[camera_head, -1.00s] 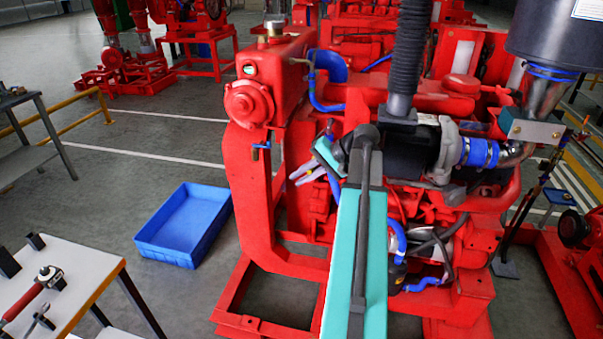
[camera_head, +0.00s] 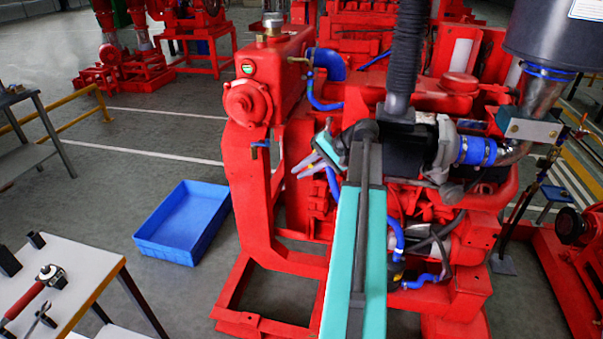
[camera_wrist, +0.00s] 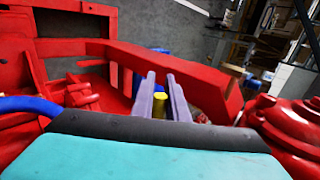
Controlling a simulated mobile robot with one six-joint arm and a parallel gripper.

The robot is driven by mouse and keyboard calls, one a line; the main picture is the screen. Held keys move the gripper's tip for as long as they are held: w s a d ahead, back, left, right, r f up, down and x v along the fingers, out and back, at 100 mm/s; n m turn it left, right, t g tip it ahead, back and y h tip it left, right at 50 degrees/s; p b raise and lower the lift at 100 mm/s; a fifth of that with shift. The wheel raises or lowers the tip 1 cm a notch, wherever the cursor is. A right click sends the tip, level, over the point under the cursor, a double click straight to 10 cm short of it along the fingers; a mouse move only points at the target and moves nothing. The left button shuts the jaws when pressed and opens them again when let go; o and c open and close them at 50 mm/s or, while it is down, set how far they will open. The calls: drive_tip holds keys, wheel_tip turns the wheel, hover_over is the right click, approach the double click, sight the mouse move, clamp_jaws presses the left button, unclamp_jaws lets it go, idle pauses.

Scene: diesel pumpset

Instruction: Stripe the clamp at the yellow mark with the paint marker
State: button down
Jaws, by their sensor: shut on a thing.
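My gripper (camera_head: 306,166) is in front of the red pumpset, left of the black engine parts, with its grey fingers pointing left. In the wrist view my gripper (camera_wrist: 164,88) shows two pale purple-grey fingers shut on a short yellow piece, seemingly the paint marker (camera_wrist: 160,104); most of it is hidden. Blue hoses with clamps show on the pumpset: an elbow (camera_head: 328,62) at the upper middle and a sleeve (camera_head: 478,151) at the right. I cannot tell which clamp carries the yellow mark. The marker is not distinguishable in the head view.
A blue tray (camera_head: 151,241) lies on the floor at the left. A white-topped table (camera_head: 75,272) with a red-handled tool (camera_head: 35,294) is at the lower left. The red pumpset frame (camera_head: 240,183) stands close beside my gripper. Open floor lies behind the tray.

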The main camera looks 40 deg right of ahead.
drive_tip(key=shift+w+d, duration=0.5)
drive_tip(key=shift+d, duration=0.25)
drive_tip(key=shift+w+d, duration=0.1)
drive_tip(key=shift+d, duration=0.1)
idle(1.1)
drive_tip(key=shift+r+p, duration=0.1)
drive_tip(key=shift+p, duration=0.3)
idle(0.4)
drive_tip(key=shift+f, duration=0.2)
idle(0.4)
drive_tip(key=shift+r, duration=0.2)
idle(0.4)
drive_tip(key=shift+a, duration=0.3)
idle(0.6)
drive_tip(key=shift+s+a+p, duration=0.3)
drive_tip(key=shift+s+a, duration=0.4)
drive_tip(key=shift+a, duration=0.35)
drive_tip(key=shift+s+a+p, duration=0.25)
drive_tip(key=shift+s+a, duration=0.45)
drive_tip(key=shift+a, duration=0.3)
